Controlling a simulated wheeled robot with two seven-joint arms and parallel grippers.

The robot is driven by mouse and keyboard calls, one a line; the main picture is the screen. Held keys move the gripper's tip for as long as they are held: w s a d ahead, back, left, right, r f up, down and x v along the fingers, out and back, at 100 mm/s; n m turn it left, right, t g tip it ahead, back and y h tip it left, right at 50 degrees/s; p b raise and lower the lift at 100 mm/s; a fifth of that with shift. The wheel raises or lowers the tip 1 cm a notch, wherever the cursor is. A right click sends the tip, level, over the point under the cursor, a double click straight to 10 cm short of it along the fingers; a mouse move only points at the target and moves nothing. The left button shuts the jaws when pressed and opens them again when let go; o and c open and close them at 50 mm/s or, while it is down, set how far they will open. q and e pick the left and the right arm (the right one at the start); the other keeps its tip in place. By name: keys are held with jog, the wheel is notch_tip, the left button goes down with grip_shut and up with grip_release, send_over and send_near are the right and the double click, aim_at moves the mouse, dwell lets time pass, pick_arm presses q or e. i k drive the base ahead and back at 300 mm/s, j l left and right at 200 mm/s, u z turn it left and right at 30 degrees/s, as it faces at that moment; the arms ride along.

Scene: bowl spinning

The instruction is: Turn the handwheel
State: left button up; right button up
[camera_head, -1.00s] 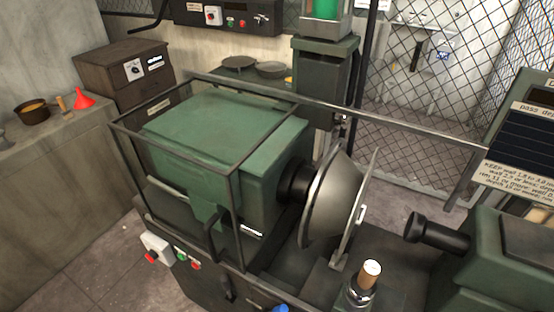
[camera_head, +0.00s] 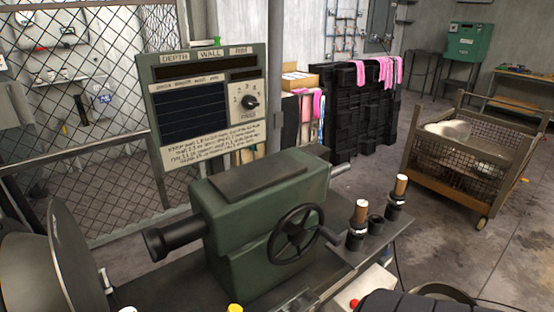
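The handwheel (camera_head: 296,234) is a dark spoked wheel with a small crank handle at its right. It sits on the front face of the green tailstock housing (camera_head: 250,215), in the middle of the head view. A black cylindrical spindle (camera_head: 173,238) sticks out of the housing to the left, apart from the metal disc (camera_head: 78,262) at the left edge. Neither of my grippers can be made out in this view, and nothing touches the handwheel.
A control panel (camera_head: 207,105) with a dial stands behind the housing. Wooden-handled tools (camera_head: 358,226) stand in holders right of the wheel. A red button (camera_head: 354,303) and a dark rounded object (camera_head: 415,302) are at the lower front. A wire-mesh cart (camera_head: 468,150) stands on open floor at right.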

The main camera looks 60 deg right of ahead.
aim_at(297, 234)
jog(key=z, duration=2.05)
